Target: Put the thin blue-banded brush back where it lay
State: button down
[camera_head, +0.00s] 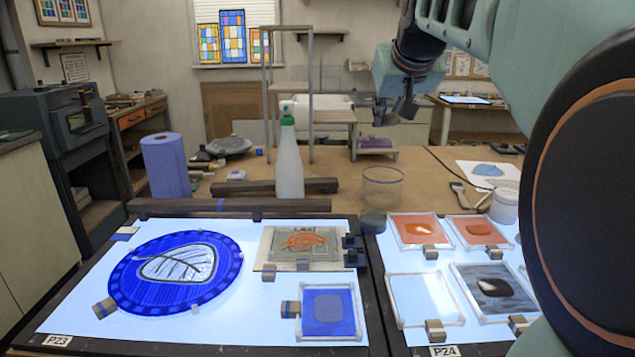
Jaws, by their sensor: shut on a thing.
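My gripper (395,108) hangs at the upper middle right, above the back part of the bench. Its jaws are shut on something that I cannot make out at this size. I cannot pick out the thin blue-banded brush anywhere. A wide flat brush (459,197) lies on the brown bench top (425,170) at the right, below and right of my gripper. A thin item (483,200) lies beside it, too small to identify.
Two lit panels (70,325) (400,340) carry a blue round glass (125,280) and several framed glass pieces. A green-capped bottle (289,165), a clear glass jar (382,190), a blue roll (166,165) and a white tub (504,207) stand behind. My arm hides the right side.

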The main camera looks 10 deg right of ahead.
jog(key=b, duration=0.2)
jog(key=shift+f+t+b, duration=0.3)
jog(key=shift+t+b, duration=0.1)
jog(key=t+b, duration=0.1)
jog(key=b, duration=0.5)
jog(key=shift+m+t, duration=0.4)
jog(key=shift+s+r+t+h+b, duration=0.1)
jog(key=shift+r+t+h+b, duration=0.2)
jog(key=shift+b, duration=0.7)
jog(key=shift+r+t, duration=0.3)
jog(key=shift+r+p, duration=0.25)
jog(key=shift+p, duration=0.7)
jog(key=g+p, duration=0.2)
jog(key=p, duration=0.3)
jog(key=g+p, duration=0.1)
jog(key=p, duration=0.2)
jog(key=n+g+p, duration=0.1)
jog(key=p, duration=0.2)
jog(key=shift+f, duration=0.4)
